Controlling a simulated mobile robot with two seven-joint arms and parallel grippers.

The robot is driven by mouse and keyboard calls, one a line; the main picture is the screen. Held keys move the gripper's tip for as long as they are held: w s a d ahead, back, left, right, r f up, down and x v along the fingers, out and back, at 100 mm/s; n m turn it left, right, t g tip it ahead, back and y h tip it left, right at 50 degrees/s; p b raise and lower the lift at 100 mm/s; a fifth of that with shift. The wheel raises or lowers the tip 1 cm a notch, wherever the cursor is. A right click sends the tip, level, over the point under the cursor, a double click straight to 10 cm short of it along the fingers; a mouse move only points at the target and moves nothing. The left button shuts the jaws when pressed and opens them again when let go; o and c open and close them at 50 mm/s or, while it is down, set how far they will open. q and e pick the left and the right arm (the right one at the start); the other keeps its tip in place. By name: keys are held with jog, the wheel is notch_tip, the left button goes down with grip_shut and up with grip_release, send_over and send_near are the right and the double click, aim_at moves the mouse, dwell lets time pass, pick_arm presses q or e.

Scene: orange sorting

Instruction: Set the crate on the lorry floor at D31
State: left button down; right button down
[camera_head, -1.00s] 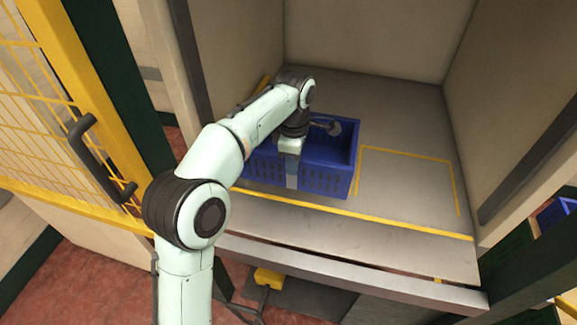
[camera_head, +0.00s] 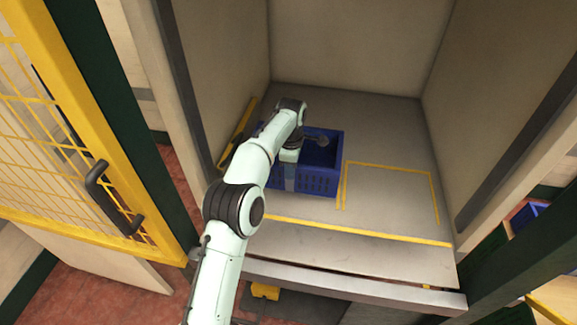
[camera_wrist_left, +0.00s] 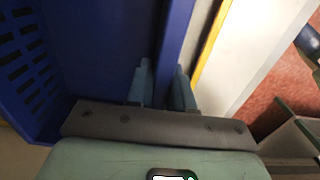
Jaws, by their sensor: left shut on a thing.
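The blue crate (camera_head: 318,180) is in the left part of the lorry floor (camera_head: 390,215), just left of a yellow outlined square (camera_head: 391,166). I cannot tell whether its base touches the floor. My left gripper (camera_head: 289,178) is shut on the crate's near wall. In the left wrist view the two fingers (camera_wrist_left: 162,88) straddle the crate's rim (camera_wrist_left: 174,45), with the crate's inside to the left. The arm hides the crate's left part. No D31 label can be read. My right gripper does not show.
Lorry walls stand left, behind and right (camera_head: 480,110). A yellow line (camera_head: 350,230) runs along the floor's front, behind a metal sill (camera_head: 350,284). A yellow mesh gate (camera_head: 60,130) is at the left. Another blue crate (camera_head: 527,216) is at the far right. The outlined square is empty.

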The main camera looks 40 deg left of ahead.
pick_arm(q)
jog(key=shift+w+a+f+p, duration=0.35)
jog(key=shift+w+f+p, duration=0.2)
jog(key=shift+w, duration=0.1)
notch_tip(320, 180, down, 2)
jog(key=shift+f+b, duration=0.2)
jog(key=shift+b, duration=0.45)
jog(key=shift+f+b, duration=0.35)
jog(key=shift+f, duration=0.6)
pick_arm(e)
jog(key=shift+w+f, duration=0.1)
pick_arm(q)
jog(key=c, duration=0.9)
grip_release()
jog(key=shift+s+f, duration=0.1)
notch_tip(320, 180, up, 14)
jog(key=p, duration=0.5)
jog(key=shift+f, duration=0.2)
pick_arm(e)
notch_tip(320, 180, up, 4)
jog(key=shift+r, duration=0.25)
